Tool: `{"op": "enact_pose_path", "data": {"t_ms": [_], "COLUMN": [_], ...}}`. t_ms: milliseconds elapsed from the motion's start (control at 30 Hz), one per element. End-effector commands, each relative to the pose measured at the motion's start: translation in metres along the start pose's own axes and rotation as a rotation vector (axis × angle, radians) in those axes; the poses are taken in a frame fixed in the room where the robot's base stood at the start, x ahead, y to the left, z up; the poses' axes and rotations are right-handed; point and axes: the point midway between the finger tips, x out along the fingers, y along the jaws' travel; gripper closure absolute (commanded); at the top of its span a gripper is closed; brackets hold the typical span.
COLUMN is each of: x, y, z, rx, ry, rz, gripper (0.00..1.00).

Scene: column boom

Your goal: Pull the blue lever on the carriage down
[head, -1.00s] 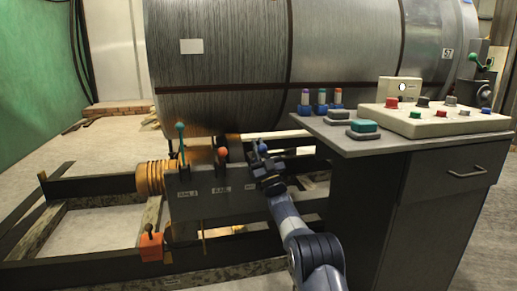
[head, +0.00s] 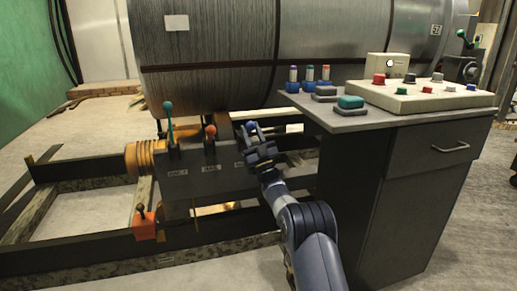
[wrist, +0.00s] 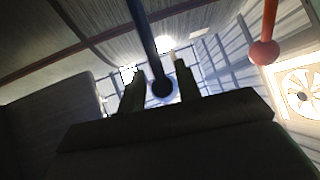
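The blue lever (head: 251,127) stands upright on the grey carriage (head: 200,180), at the right end of a row of levers. My gripper (head: 259,152) is in front of it, just below its knob in the head view. In the wrist view, a dark lever shaft with a ball end (wrist: 161,87) lies between the two fingers of my gripper (wrist: 160,88). The fingers are apart, with a narrow gap on each side of the ball. My gripper hides the lever's lower part in the head view.
A teal lever (head: 168,107) and an orange-red lever (head: 211,131) stand to the left on the carriage. A dark cabinet (head: 400,190) with a control box (head: 430,98) stands close on the right. A large drum (head: 210,60) is behind.

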Motion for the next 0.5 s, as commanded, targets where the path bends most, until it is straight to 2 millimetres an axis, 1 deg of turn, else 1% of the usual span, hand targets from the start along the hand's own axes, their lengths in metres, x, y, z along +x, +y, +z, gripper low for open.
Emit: {"op": "enact_pose_path", "data": {"t_ms": [33, 300, 400, 500], "x": [-0.008, -0.051, -0.065, -0.073], "y": [0.001, 0.001, 0.001, 0.001], "z": [0.0, -0.002, -0.002, -0.002], "rx": [0.0, -0.001, -0.001, -0.001], "ry": [-0.004, -0.001, 0.0, 0.001], "rz": [0.001, 0.001, 0.001, 0.0], "gripper": [0.68, 0.68, 0.68, 0.68]}}
